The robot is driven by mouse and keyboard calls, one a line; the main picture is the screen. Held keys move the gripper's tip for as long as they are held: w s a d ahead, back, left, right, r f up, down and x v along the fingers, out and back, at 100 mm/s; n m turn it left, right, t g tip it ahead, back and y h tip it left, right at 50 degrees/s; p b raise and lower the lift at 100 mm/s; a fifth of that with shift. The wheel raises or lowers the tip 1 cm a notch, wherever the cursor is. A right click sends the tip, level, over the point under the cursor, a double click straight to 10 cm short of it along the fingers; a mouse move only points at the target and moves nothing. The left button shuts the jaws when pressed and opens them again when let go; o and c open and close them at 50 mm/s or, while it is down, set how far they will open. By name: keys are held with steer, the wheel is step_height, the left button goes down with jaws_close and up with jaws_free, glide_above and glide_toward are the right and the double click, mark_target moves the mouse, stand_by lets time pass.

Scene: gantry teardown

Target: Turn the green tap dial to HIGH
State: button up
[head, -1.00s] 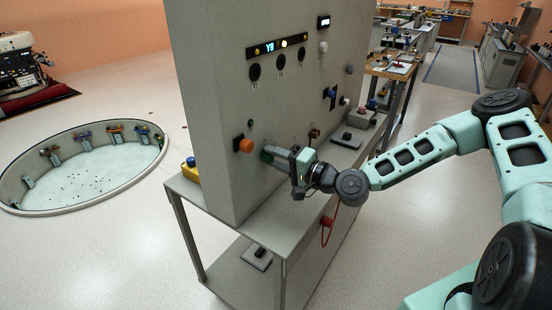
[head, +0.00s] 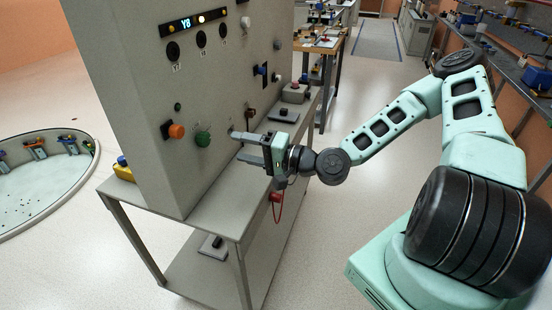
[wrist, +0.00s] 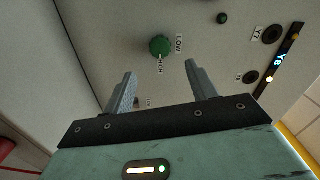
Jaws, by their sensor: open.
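The green tap dial (head: 203,138) is a round knob on the grey panel, right of an orange knob. It also shows in the wrist view (wrist: 160,46), ahead of my fingertips, with a LOW label (wrist: 180,45) and a HIGH label (wrist: 160,65) beside it. I cannot tell which way the dial points. My gripper (head: 246,146) is open and empty, to the right of the dial in the head view. In the wrist view the dial lies beyond the gap between the two fingers (wrist: 160,74), apart from them.
The orange knob (head: 176,131) is close left of the dial. The panel (head: 130,80) also carries a lit Y8 display (head: 185,23) and several other controls. It stands on a grey bench (head: 205,202). A red loop (head: 276,208) hangs from the bench edge.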

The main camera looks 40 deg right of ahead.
steer(key=p+v, duration=0.5)
steer(key=v, duration=0.3)
steer(key=shift+s, duration=0.15)
steer(key=shift+f, duration=0.1)
